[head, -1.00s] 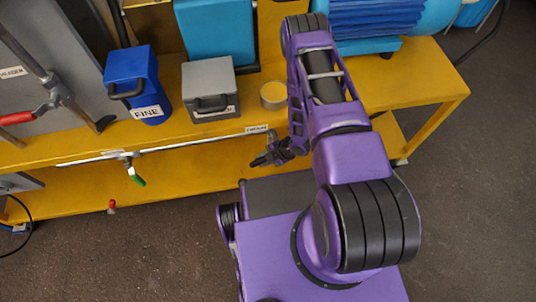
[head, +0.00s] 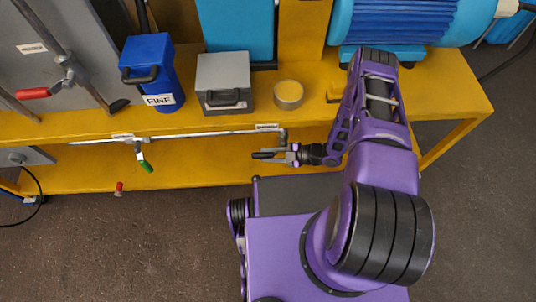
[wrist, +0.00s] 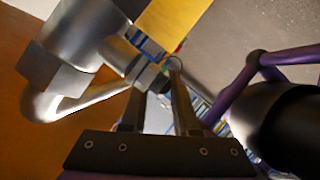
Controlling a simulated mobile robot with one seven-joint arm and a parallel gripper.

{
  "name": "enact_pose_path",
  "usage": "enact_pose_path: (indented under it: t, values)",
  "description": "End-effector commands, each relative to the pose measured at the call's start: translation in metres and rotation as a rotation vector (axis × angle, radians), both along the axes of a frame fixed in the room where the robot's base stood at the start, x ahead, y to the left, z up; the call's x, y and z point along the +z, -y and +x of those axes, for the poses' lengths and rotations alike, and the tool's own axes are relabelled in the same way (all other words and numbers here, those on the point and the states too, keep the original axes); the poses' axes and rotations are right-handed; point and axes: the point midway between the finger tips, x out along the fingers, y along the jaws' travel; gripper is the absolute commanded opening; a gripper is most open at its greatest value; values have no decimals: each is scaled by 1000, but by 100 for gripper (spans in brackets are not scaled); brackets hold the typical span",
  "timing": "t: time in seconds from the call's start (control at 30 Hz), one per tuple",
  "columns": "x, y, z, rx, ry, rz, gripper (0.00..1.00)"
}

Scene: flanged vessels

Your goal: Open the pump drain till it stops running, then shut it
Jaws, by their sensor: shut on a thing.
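In the wrist view a silver valve body (wrist: 85,35) with a curved pipe fills the upper left. My gripper (wrist: 157,88) is beside it, its two fingers shut on a small dark piece that looks like the drain handle (wrist: 153,78). The fingers hide most of this piece, and I cannot tell how far it is turned. I see no clear stream of liquid. The blue pump motor (head: 395,20) stands on the bench at right.
A green-handled valve (head: 145,165) hangs from the pipe further left. A blue box (head: 148,65) marked FINE, a grey box (head: 222,80) and a round tin (head: 288,94) stand on the bench (head: 350,112). A red lever (head: 33,93) is at far left.

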Motion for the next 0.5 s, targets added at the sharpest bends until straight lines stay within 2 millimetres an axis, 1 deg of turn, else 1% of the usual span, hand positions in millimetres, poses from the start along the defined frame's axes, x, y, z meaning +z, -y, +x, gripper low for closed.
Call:
enact_pose_path:
  t: [0.47, 0.5]
  values:
    - [1, -1, 1, -2, 1, 14, 0]
    - [1, -1, 1, -2, 1, 14, 36]
